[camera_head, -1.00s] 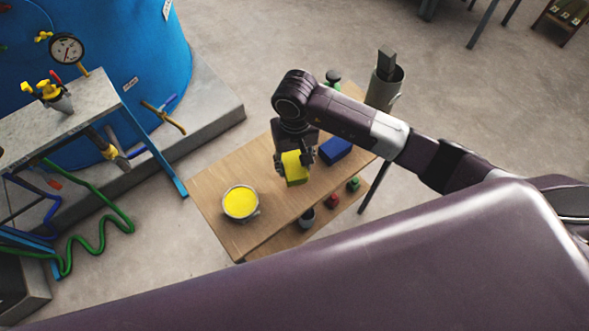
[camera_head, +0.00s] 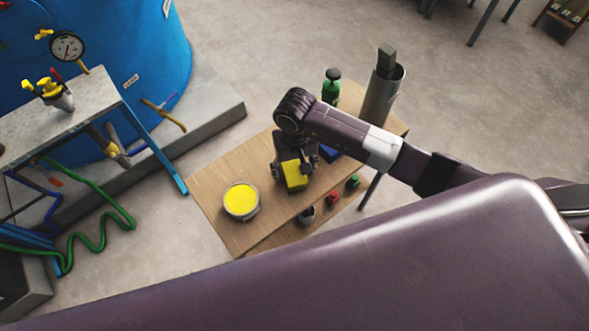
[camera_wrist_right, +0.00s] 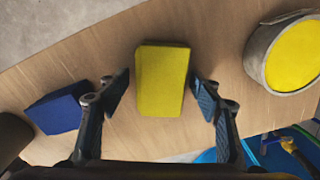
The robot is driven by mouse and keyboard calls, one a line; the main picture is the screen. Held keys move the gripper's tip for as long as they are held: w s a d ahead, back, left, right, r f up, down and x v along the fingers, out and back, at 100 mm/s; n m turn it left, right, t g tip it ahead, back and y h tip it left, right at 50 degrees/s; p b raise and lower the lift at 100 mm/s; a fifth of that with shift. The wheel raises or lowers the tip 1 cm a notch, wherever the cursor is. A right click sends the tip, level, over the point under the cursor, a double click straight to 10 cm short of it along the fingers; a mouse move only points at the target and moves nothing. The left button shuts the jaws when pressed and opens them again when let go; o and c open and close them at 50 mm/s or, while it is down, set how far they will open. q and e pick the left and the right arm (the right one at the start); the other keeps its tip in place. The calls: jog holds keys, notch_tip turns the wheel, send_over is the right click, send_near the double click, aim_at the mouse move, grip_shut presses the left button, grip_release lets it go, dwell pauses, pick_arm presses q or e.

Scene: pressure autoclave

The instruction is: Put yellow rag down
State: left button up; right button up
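The yellow rag (camera_head: 294,177) is a block-like folded cloth on the wooden table (camera_head: 222,180). In the right wrist view the yellow rag (camera_wrist_right: 162,80) lies between the two fingers of my right gripper (camera_wrist_right: 160,92), with a gap on each side. My right gripper (camera_head: 294,172) is open around the rag and low over the table. A blue rag (camera_wrist_right: 58,110) lies on the table to the left in the wrist view; in the head view it is partly hidden behind the gripper. My left gripper is not in view.
A round container of yellow material (camera_head: 241,200) stands at the table's left end. A green bottle (camera_head: 331,88) and a grey cylindrical holder (camera_head: 382,98) stand at its far right. Small red and green items sit on a lower shelf. A blue tank (camera_head: 110,60) is at the left.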

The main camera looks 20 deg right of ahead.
aim_at(294, 171)
jog(key=shift+r, duration=0.25)
jog(key=shift+w+r, duration=0.1)
jog(key=shift+r, duration=0.25)
notch_tip(294, 171, up, 11)
jog(key=b, duration=0.2)
jog(key=shift+s+b, duration=0.2)
jog(key=shift+b, duration=0.15)
